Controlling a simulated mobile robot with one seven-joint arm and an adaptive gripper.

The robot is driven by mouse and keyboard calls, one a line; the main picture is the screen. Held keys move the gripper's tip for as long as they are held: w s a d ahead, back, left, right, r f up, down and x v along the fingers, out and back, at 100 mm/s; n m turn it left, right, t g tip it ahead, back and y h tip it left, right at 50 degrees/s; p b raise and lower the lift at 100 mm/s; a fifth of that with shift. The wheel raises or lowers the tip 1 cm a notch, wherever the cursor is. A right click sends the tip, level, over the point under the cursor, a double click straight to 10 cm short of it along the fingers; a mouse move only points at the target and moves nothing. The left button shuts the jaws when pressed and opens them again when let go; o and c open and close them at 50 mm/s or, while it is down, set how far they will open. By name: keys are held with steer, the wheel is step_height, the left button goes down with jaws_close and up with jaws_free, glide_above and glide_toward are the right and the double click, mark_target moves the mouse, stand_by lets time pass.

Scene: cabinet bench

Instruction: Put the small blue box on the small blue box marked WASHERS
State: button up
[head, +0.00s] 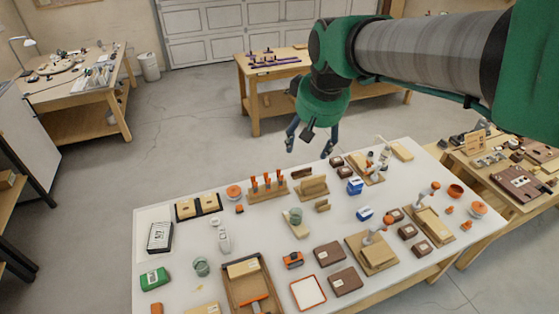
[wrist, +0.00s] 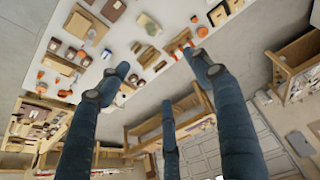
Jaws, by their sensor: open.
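Two small blue boxes stand on the white bench top in the head view, right of its middle. One blue box (head: 355,186) is farther back, and the other blue box (head: 364,214) is nearer the front. Both show some white, but the lettering is too small to read, so I cannot tell which is marked WASHERS. My gripper (head: 311,146) is open and empty, above and beyond the back edge of the bench, left of both boxes. In the wrist view its fingers (wrist: 155,75) are spread apart with nothing between them.
The white bench (head: 180,235) is crowded. A wooden rack with orange-handled tools (head: 267,187), brown boxes (head: 345,281) and a wooden stand (head: 371,254) surround the blue boxes. A wooden tray (head: 235,290) is at the front. A second table (head: 270,85) stands behind.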

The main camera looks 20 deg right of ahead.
steer(key=s+a+f, duration=0.1)
steer(key=s+a, duration=0.2)
steer(key=s, duration=0.6)
steer(key=s+a+f+t, duration=0.1)
steer(key=s+a, duration=0.3)
steer(key=s, duration=0.5)
steer(key=shift+a+f+y, duration=0.15)
steer(key=shift+f+y, duration=0.15)
steer(key=shift+f, duration=0.45)
steer(key=shift+f, duration=0.1)
step_height(320, 180, down, 13)
steer(key=b, duration=1.3)
